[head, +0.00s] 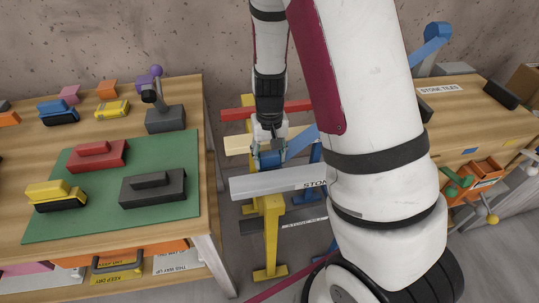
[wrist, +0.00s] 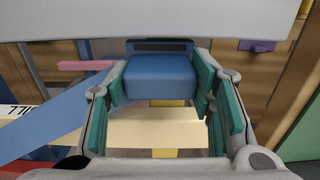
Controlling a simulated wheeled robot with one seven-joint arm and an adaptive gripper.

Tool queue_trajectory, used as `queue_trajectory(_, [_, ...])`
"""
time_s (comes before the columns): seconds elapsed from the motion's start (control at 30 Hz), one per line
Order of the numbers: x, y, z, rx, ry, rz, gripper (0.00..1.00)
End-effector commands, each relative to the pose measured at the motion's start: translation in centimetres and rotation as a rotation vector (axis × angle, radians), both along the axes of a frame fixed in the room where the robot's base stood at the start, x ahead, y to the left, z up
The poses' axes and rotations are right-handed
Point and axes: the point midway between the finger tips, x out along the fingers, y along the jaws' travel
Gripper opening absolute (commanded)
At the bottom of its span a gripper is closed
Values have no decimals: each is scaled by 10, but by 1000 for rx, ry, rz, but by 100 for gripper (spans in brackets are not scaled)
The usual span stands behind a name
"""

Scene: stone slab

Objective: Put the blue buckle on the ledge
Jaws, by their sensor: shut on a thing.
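My gripper (head: 268,146) hangs among the trestles, right of the left table. In the wrist view my gripper (wrist: 160,88) has its two green pads on either side of a blue block, the blue buckle (wrist: 160,76), with a dark strip along its far edge. In the head view the held blue buckle (head: 270,158) shows small and partly hidden, just behind a pale grey slab (head: 262,188) with partly hidden lettering. A wide pale grey band (wrist: 150,22) crosses the top of the wrist view. I cannot tell for sure which surface is the ledge.
The left table (head: 100,110) holds a green mat (head: 115,215) with red, black and yellow pieces, and another blue-and-black piece (head: 58,112). Yellow (head: 270,235), red (head: 240,113) and blue trestle parts crowd the gripper. A wooden bench (head: 480,112) stands right.

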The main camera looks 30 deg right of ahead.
Motion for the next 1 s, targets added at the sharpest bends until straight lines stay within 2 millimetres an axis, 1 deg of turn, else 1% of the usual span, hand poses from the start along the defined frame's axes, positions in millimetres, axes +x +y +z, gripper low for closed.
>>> queue_trajectory(0.07, [0,0,-3,0,0,0,20])
queue_trajectory(0.1, [0,0,-3,0,0,0,52])
queue_trajectory(0.17, [0,0,-3,0,0,0,65])
queue_trajectory(0.2, [0,0,-3,0,0,0,70])
queue_trajectory(0.5, [0,0,-2,0,0,0,70])
queue_trajectory(0.63, [0,0,6,0,-2,1,70])
queue_trajectory(0.77, [1,1,28,1,-5,2,70])
queue_trajectory(1.0, [0,0,78,0,-5,2,70])
